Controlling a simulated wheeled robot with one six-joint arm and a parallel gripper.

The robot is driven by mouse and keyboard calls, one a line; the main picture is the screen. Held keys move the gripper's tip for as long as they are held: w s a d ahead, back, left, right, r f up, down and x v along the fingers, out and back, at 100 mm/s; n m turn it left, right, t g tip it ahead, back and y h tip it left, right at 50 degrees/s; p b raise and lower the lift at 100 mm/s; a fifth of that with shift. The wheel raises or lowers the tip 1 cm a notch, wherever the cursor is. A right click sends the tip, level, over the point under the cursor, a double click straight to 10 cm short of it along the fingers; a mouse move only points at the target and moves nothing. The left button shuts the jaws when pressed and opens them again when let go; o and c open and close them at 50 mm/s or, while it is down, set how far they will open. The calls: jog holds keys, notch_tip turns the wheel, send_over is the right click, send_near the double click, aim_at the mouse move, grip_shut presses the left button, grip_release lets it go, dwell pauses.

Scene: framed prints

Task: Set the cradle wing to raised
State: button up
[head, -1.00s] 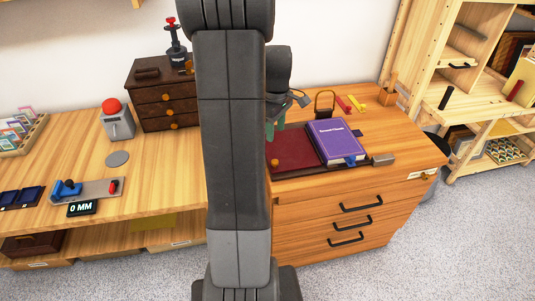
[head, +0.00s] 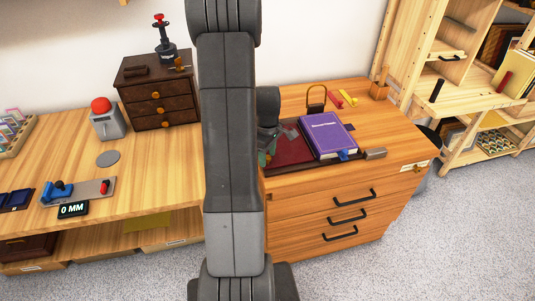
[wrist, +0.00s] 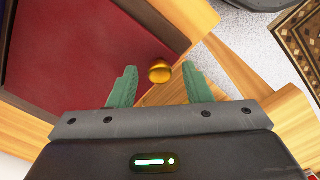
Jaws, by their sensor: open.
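The cradle's dark red wing (head: 289,148) lies flat, or nearly so, on the drawer cabinet, left of a purple book (head: 327,136). In the wrist view the red wing (wrist: 85,55) fills the upper left. A gold knob (wrist: 159,74) is at the wing's edge. My gripper (wrist: 160,68) is open, its green fingers pointing at the knob, one on each side of it in the picture. I cannot tell whether they touch it. In the head view my gripper (head: 264,158) is low over the wing's left part, partly hidden by my arm; the knob is hidden there.
A small grey block (head: 375,153) lies right of the book. A padlock-like item (head: 317,97) and red and yellow pieces lie behind it. A dark chest (head: 156,92), a red-button box (head: 106,118) and a blue-handled gauge (head: 75,191) stand on the left bench.

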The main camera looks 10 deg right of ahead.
grip_shut()
jog(key=shift+d+r+y+p, duration=0.3)
jog(key=shift+r+y+p, duration=0.1)
jog(key=shift+r+p, duration=0.4)
jog(key=d+r+y+p, duration=0.2)
jog(key=d+r+y, duration=0.4)
jog(key=d+r, duration=0.2)
jog(key=shift+r+y+p, duration=0.2)
jog(key=shift+y+p, duration=0.1)
jog(key=shift+w, duration=0.1)
grip_release()
jog(key=shift+d+f, duration=0.1)
jog(key=shift+d, duration=0.05)
